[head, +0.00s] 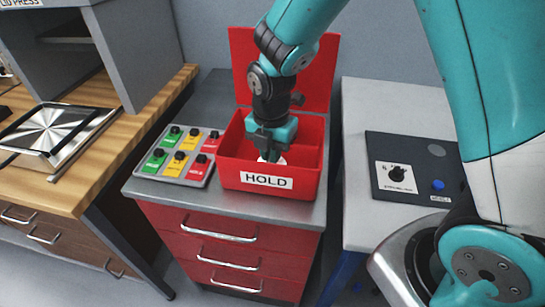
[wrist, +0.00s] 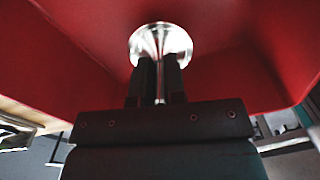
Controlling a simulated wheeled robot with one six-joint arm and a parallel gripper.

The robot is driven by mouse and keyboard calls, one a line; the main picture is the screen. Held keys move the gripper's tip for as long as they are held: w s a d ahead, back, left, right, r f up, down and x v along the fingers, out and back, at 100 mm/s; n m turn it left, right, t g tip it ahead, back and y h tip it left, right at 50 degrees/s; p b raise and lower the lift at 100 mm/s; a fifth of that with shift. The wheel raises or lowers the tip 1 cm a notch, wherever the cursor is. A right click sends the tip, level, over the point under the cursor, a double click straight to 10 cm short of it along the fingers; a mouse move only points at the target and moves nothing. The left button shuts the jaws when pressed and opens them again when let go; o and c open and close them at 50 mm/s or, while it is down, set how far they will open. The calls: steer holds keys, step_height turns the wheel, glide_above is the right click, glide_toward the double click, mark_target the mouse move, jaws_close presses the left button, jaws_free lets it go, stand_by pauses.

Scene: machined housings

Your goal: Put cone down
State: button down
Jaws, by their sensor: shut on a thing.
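The cone (wrist: 161,40) is a shiny metal piece with a round flared disc and a narrow stem. In the wrist view my gripper (wrist: 159,75) is shut on its stem, with the disc just beyond the fingertips. In the head view my gripper (head: 267,152) reaches down inside the open red box labelled HOLD (head: 229,177). The pale disc of the cone (head: 272,160) shows below the fingers, inside the box. My gripper hides part of it, and I cannot tell whether it touches the box floor.
The red box stands on a grey-topped red drawer cabinet (head: 225,203), its lid (head: 318,70) raised behind. A panel of coloured switches (head: 178,157) lies to the left. A dark control panel (head: 405,165) with a knob and blue button is on the right table.

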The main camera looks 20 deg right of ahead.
steer(key=shift+f, duration=1.05)
steer(key=shift+f, duration=0.15)
steer(key=c, duration=1.2)
jaws_free()
